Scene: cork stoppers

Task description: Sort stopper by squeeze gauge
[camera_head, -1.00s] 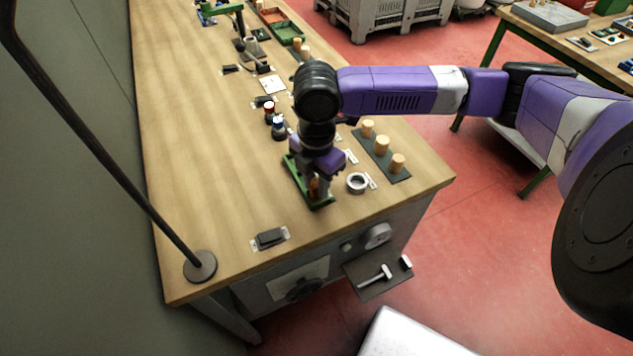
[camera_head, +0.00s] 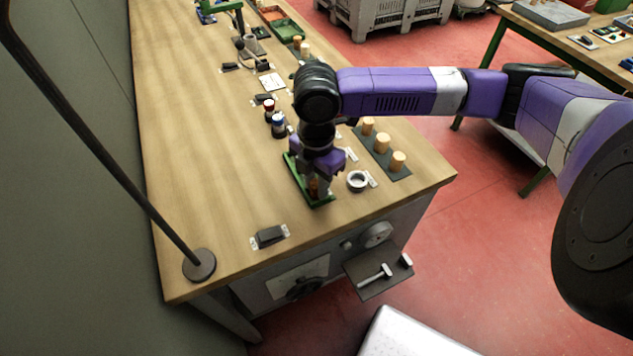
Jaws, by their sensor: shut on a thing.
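My gripper (camera_head: 316,182) points down over the green gauge base (camera_head: 322,200) near the front of the workbench. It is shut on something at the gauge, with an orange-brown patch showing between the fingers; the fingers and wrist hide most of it. Three cork stoppers stand upright in a row on a dark mat to the right: a far one (camera_head: 368,126), a middle one (camera_head: 382,143) and a near one (camera_head: 398,161). The dark mat (camera_head: 401,177) lies apart from my gripper. More pale corks (camera_head: 299,45) stand farther back on the bench.
A green tray (camera_head: 287,31) is at the back. A lamp base (camera_head: 199,265) stands front left. The bench's left side is clear.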

